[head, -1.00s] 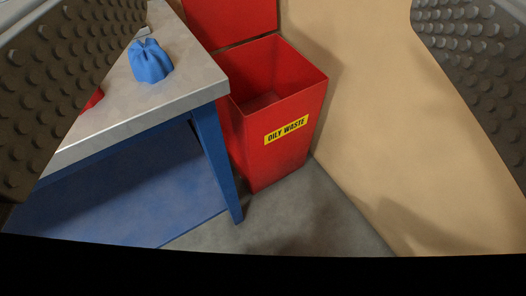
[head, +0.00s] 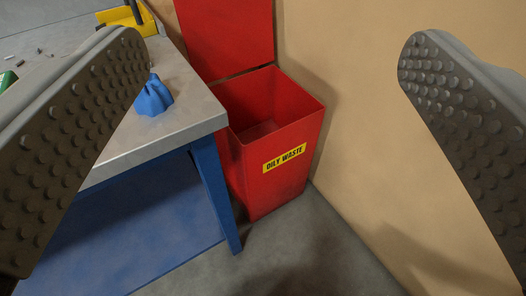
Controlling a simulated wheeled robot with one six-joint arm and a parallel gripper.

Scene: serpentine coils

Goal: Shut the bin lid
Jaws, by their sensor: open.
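The red bin (head: 270,180) stands on the floor between the workbench and the wall, with a yellow "OILY WASTE" label on its front. Its lid (head: 227,35) is raised upright at the back, so the bin's inside shows; it looks empty as far as I can see. The lid's top edge is cut off by the picture. My gripper (head: 266,70) is open, its two studded fingers wide apart at the left and right of the view. Nothing is between the fingers, and they appear nearer to me than the bin, not touching it.
The workbench (head: 195,110) with a grey top and blue legs stands left of the bin. A blue cloth (head: 153,97) lies on it, with a yellow object (head: 125,19) farther back. A tan wall (head: 360,130) closes the right side. Grey floor (head: 300,250) in front is clear.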

